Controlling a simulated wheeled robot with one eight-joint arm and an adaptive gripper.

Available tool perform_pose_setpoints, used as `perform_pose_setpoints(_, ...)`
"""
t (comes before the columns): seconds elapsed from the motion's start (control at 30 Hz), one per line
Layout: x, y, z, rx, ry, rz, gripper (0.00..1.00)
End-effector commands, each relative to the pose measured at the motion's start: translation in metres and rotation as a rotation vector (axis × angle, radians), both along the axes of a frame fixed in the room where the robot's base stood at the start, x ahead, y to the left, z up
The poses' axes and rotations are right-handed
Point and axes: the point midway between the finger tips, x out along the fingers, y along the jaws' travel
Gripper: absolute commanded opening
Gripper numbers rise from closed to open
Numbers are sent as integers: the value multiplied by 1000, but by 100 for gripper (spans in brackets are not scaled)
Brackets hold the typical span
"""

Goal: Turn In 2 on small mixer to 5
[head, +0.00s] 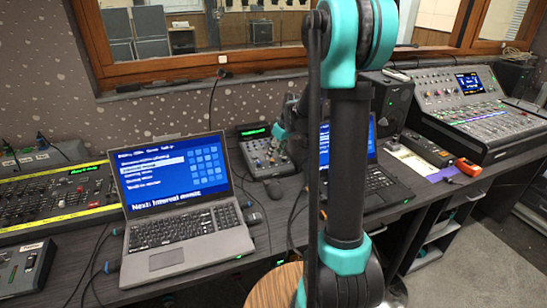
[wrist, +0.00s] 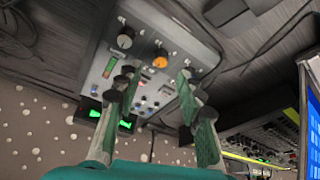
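The small mixer (head: 262,153) stands on the desk between the two laptops, with a lit green display at its back and small knobs on its face. My arm hides part of its right side in the head view. The wrist view shows the mixer's panel (wrist: 144,42) upside down, with a pale knob (wrist: 125,41), an orange knob (wrist: 160,60) and smaller controls. I cannot read which knob is In 2 or its setting. My gripper (wrist: 156,78) is open over the panel, its fingers apart with nothing held. I cannot tell if it touches any control.
A left laptop (head: 182,205) and a right laptop (head: 372,185) flank the mixer. A larger mixer (head: 478,112) is at the right, and a yellow-edged console (head: 58,205) at the left. Cables run across the desk.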

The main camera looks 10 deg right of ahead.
Motion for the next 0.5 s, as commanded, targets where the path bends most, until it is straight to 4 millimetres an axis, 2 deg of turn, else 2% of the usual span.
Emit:
perform_pose_setpoints(0.1, -8, -5, 22, 0, 0, -1, 38)
perform_pose_setpoints(0.3, -18, -12, 52, 0, 0, 0, 38)
perform_pose_setpoints(0.5, -23, -15, 67, 0, 0, 0, 38)
